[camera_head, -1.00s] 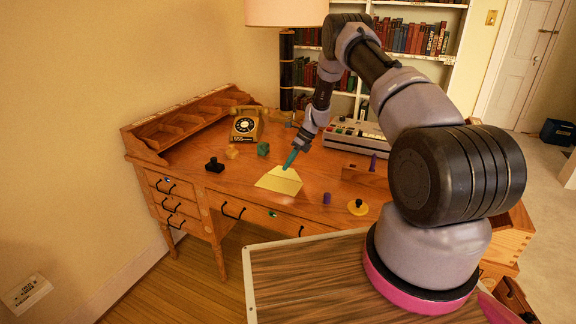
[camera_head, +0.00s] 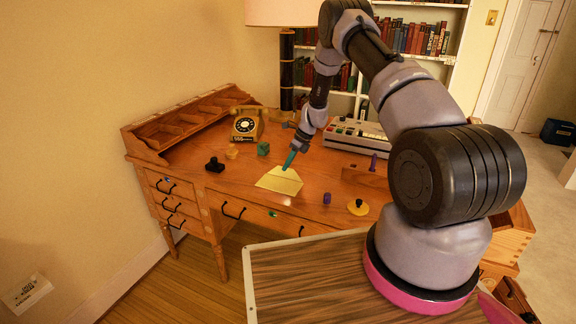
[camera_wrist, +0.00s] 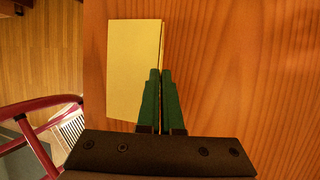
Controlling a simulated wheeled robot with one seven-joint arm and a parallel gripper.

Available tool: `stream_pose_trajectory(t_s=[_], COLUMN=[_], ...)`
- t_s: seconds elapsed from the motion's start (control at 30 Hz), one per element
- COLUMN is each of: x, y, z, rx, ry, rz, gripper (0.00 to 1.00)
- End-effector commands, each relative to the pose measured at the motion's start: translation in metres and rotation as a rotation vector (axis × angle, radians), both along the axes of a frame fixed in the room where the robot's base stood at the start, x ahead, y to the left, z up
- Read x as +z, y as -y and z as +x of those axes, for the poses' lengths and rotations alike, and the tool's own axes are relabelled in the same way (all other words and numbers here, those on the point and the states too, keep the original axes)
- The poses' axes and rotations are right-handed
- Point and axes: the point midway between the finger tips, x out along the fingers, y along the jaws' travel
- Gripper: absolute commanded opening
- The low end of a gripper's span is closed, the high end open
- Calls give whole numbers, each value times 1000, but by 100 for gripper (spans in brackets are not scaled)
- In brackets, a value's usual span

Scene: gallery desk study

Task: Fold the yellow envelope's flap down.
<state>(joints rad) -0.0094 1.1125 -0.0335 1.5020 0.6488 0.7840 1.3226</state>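The yellow envelope (camera_head: 276,182) lies flat on the wooden desk (camera_head: 230,190), left of the desk's middle front. In the wrist view it is a pale yellow rectangle (camera_wrist: 130,70), with a thin dark line and a narrow yellow strip along its right edge. I cannot tell from this how far the flap is raised. My gripper (camera_head: 286,167) has green fingers and points down at the envelope's far edge. In the wrist view the fingers (camera_wrist: 161,72) are side by side, almost touching, over the envelope's right edge. No held object shows between them.
A rotary telephone (camera_head: 246,125), green cube (camera_head: 263,148) and black stamp (camera_head: 214,165) stand to the left. A keyed console (camera_head: 357,134) sits behind. A purple cylinder (camera_head: 327,198) and yellow disc with a black knob (camera_head: 358,208) are to the right. Bare desk surrounds the envelope.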

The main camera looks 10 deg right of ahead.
Motion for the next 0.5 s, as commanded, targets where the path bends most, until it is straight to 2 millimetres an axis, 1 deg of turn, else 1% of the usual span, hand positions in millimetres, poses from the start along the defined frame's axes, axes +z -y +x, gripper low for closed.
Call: stream_pose_trajectory(t_s=[0.2, 0.5], x=[3, 2], y=[-6, -12], z=[-10, -20], rx=[-1, -6], ry=[133, 295], rz=[-97, -213], gripper=[0, 0])
